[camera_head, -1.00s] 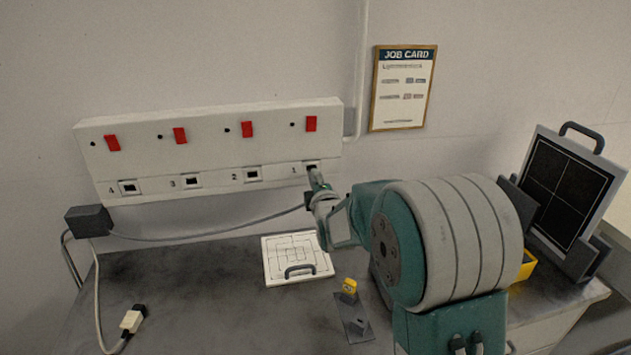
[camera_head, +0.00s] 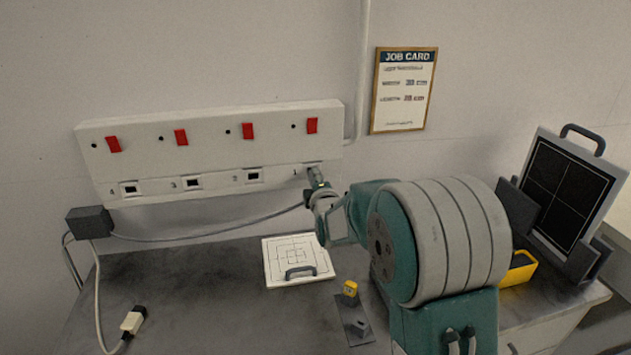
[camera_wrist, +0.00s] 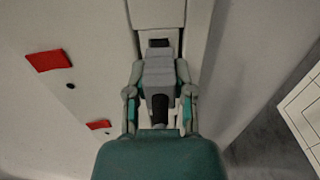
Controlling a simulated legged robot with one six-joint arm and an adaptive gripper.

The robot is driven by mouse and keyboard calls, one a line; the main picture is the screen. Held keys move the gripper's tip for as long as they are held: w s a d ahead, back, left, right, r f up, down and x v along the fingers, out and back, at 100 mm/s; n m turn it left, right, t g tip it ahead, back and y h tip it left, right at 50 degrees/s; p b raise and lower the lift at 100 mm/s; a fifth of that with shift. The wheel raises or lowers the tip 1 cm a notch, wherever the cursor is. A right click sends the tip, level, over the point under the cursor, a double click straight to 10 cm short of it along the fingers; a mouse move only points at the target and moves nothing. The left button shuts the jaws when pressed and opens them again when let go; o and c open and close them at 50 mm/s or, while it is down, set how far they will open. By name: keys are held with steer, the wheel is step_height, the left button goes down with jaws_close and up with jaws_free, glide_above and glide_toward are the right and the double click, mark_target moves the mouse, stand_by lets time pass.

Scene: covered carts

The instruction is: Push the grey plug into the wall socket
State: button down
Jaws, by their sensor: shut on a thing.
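The wall socket strip (camera_head: 215,150) is a long white panel with red switches and several numbered sockets. My gripper (camera_head: 313,182) is at socket 1, at the panel's right end. In the wrist view my gripper (camera_wrist: 160,80) is shut on the grey plug (camera_wrist: 159,70), with one finger on each side. A dark socket opening (camera_wrist: 159,43) shows just beyond the plug's front end. I cannot tell whether the plug's tip is in it. A grey cable (camera_head: 210,238) runs from the gripper to a dark grey box (camera_head: 89,222) at the left.
A white plug (camera_head: 133,321) on a pale cable lies at the table's front left. A white board with a handle (camera_head: 283,271), a small yellow item (camera_head: 350,288) and a yellow bin (camera_head: 520,268) are on the table. A framed job card (camera_head: 403,90) hangs on the wall.

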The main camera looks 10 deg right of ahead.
steer(key=shift+w, duration=0.9)
steer(key=shift+c, duration=2)
jaws_free()
steer(key=s, duration=1.2)
